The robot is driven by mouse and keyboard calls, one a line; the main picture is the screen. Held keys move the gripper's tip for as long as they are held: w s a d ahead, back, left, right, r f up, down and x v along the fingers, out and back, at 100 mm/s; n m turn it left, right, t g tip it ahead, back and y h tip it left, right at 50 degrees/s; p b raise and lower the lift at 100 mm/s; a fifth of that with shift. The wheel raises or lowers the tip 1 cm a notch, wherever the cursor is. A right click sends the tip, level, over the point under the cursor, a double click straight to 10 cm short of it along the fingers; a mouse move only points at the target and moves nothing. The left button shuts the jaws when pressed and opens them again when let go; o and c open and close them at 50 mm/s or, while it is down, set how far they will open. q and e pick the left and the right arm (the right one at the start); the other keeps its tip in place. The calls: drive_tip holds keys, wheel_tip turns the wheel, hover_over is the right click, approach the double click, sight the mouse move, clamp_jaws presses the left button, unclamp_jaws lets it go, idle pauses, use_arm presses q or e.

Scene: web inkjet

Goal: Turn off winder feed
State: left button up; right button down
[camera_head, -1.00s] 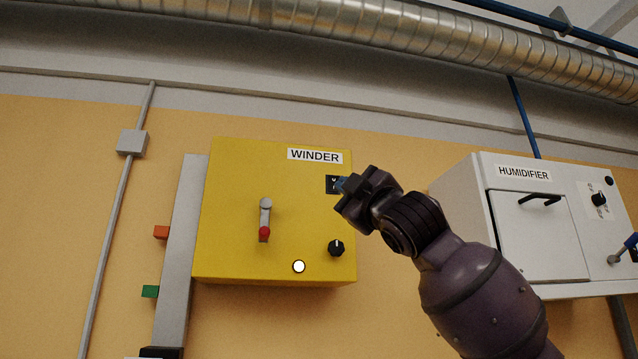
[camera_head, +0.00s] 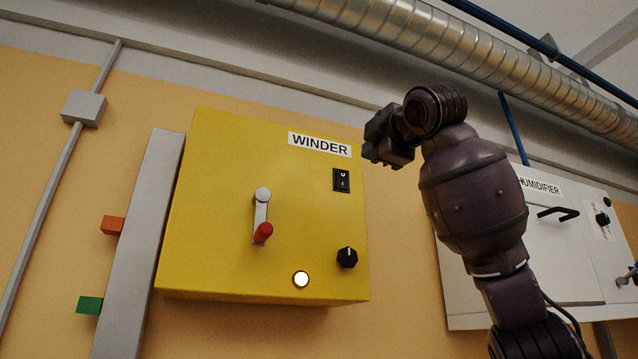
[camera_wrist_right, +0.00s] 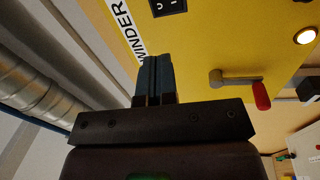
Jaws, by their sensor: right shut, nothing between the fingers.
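The yellow winder box (camera_head: 225,200) hangs on the wall, with a "WINDER" label (camera_head: 320,145). It carries a black rocker switch (camera_head: 342,180), a grey lever with a red grip (camera_head: 263,232) pointing down, a black knob (camera_head: 347,257) and a lit white lamp (camera_head: 301,279). My right gripper (camera_head: 372,153) is off the box's upper right edge, apart from the switch. In the right wrist view its blue fingers (camera_wrist_right: 154,78) are together and empty. That view also shows the switch (camera_wrist_right: 167,6), the lever's red grip (camera_wrist_right: 261,95) and the lamp (camera_wrist_right: 305,36). My left gripper is out of view.
The white humidifier cabinet (camera_head: 540,240) hangs to the right, partly behind my right arm. A metal duct (camera_head: 430,50) runs overhead.

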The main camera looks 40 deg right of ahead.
drive_tip(key=s, duration=0.4)
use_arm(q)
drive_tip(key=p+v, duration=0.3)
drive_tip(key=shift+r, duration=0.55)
use_arm(e)
approach(345, 174)
drive_tip(key=shift+n, duration=0.3)
drive_tip(key=x, duration=0.7)
drive_tip(key=shift+w+d, duration=0.15)
drive_tip(key=shift+w, duration=0.15)
use_arm(q)
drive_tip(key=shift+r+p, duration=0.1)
drive_tip(key=shift+p, duration=0.25)
use_arm(e)
drive_tip(key=shift+w+r+p, duration=0.1)
drive_tip(key=shift+r+p, duration=0.1)
drive_tip(key=shift+p, duration=0.1)
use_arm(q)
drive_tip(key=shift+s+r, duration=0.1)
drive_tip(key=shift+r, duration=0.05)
